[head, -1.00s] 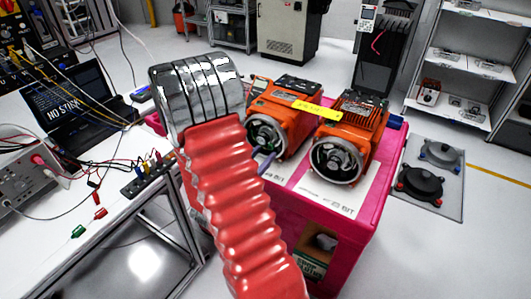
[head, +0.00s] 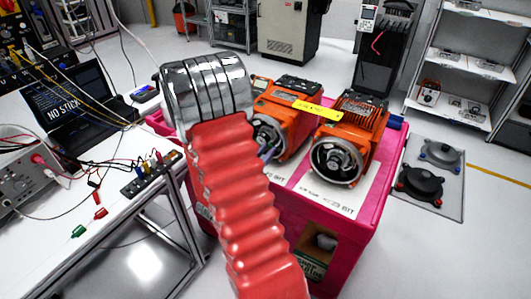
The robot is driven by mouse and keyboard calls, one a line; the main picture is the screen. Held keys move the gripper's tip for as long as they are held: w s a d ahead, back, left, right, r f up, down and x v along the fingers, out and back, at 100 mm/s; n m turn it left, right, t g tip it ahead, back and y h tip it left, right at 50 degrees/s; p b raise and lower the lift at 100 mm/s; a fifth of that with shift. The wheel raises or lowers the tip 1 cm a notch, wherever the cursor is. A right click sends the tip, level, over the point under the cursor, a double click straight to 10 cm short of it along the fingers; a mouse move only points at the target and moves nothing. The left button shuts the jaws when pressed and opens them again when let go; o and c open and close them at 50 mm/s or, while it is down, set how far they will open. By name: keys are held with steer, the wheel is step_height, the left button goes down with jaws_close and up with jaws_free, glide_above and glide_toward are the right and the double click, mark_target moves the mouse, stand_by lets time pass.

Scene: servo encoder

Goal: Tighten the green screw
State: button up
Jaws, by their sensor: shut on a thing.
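Two orange servo units stand side by side on a pink-red cart: the left one (head: 290,118) and the right one (head: 345,140). Each has a round silver encoder face toward me. My red ribbed arm with its chrome joint stands in front and covers the left part of the left unit. My gripper is hidden behind the arm. A slim bluish rod-like thing (head: 268,151) sticks out past the arm's right edge, by the left unit's silver face (head: 266,132). I cannot tell what holds it. I make out no green screw.
The pink cart (head: 372,222) has white printed sheets on top. A yellow strip (head: 317,108) lies across both units. At the left is a white bench (head: 112,215) with a laptop (head: 72,105), cables and terminal blocks. Shelves (head: 470,60) stand at the right.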

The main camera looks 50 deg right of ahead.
jaws_close()
steer(key=shift+m, duration=0.3)
steer(key=shift+m, duration=0.8)
steer(key=m, duration=0.9)
steer(key=shift+m, duration=2.3)
steer(key=shift+f, duration=0.1)
steer(key=o, duration=0.8)
jaws_free()
